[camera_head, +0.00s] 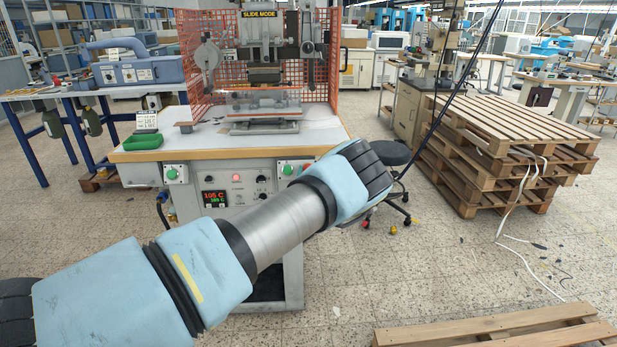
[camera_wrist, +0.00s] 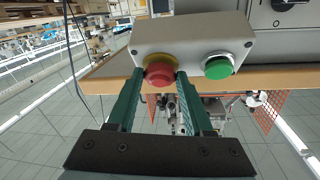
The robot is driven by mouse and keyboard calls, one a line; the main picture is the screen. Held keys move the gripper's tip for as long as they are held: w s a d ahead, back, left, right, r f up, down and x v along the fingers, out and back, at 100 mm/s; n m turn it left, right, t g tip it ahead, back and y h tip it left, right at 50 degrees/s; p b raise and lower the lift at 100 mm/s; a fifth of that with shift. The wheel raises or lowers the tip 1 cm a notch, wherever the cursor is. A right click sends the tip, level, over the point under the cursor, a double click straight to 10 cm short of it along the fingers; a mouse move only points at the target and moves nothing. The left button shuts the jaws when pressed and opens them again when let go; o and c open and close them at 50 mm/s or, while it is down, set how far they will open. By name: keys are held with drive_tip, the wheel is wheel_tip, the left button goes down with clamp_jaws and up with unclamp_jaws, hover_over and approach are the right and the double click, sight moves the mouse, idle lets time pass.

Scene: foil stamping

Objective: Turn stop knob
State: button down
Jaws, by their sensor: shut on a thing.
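The stop knob (camera_wrist: 159,73) is a red mushroom button on a yellow ring, at the left of a grey button box (camera_wrist: 200,33) in the wrist view. My gripper (camera_wrist: 158,77) has its two dark green fingers on either side of the red knob, shut on it at the tips. A green button (camera_wrist: 219,66) sits beside it on the same box, clear of the fingers. In the head view this green button (camera_head: 287,170) shows under the bench's front edge.
The stamping press (camera_head: 264,73) stands on the bench, with an orange mesh guard (camera_head: 191,62) around it. A stool (camera_head: 391,152) and stacked pallets (camera_head: 490,180) stand to the right. Another pallet (camera_head: 485,330) lies at the front right.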

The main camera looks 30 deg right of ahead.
drive_tip(key=shift+a+m+g+h+b, duration=0.1)
drive_tip(key=shift+m+g+h+b, duration=0.35)
drive_tip(key=shift+m, duration=0.75)
drive_tip(key=shift+a+m+g+h+b, duration=0.1)
drive_tip(key=shift+m+g+h+b, duration=0.3)
drive_tip(key=shift+m, duration=0.8)
drive_tip(key=shift+d, duration=0.1)
drive_tip(key=shift+c, duration=1.5)
unclamp_jaws()
drive_tip(key=shift+w, duration=0.1)
drive_tip(key=shift+r, duration=0.1)
drive_tip(key=b+v, duration=0.3)
drive_tip(key=v, duration=0.7)
drive_tip(key=shift+s+a+b, duration=0.3)
drive_tip(key=shift+b, duration=0.1)
